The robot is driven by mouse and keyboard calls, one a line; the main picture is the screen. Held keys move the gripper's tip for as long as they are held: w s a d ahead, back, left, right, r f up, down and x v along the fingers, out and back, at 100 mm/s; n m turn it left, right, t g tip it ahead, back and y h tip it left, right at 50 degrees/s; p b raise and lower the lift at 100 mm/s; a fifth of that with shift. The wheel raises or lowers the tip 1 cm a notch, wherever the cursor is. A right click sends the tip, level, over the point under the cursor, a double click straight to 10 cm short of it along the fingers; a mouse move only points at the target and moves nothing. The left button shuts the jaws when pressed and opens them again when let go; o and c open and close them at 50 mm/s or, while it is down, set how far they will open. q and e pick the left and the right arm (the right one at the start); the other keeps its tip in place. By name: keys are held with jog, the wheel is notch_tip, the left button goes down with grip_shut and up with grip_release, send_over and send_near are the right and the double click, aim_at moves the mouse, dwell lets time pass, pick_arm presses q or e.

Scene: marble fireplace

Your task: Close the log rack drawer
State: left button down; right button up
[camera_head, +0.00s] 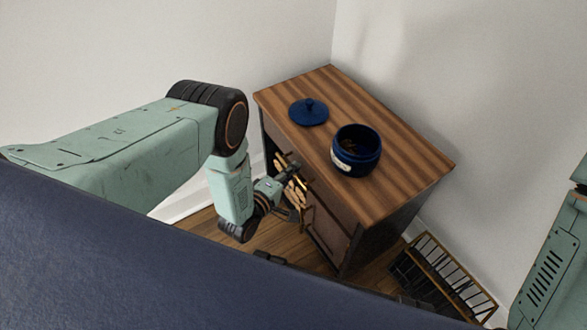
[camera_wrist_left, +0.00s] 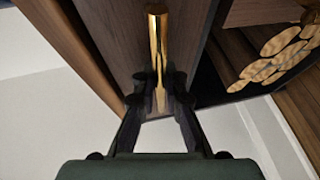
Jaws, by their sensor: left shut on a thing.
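The wooden cabinet (camera_head: 400,170) stands against the wall in the head view. Logs (camera_head: 281,160) show in its front at the left, and beside a brown panel (camera_wrist_left: 110,30) in the left wrist view (camera_wrist_left: 275,60). A gold bar handle (camera_wrist_left: 157,45) is on that panel. My left gripper (camera_head: 293,184) is at the cabinet front in the head view. In the left wrist view its fingers (camera_wrist_left: 160,100) are shut on the handle's lower end. How far the drawer stands out is unclear, as my gripper hides part of the front.
A blue jar (camera_head: 358,152) stands on the cabinet top, with a blue lid (camera_head: 309,111) beside it. A black and brass rack (camera_head: 440,274) stands on the floor right of the cabinet. White walls close off the back and left.

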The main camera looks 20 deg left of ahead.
pick_arm(q)
jog(key=shift+w+d+r, duration=0.15)
jog(key=shift+d, duration=0.05)
jog(key=c, duration=1.6)
grip_release()
jog(key=shift+o, duration=1)
jog(key=shift+a, duration=0.1)
jog(key=v, duration=1.2)
jog(key=shift+f, duration=0.25)
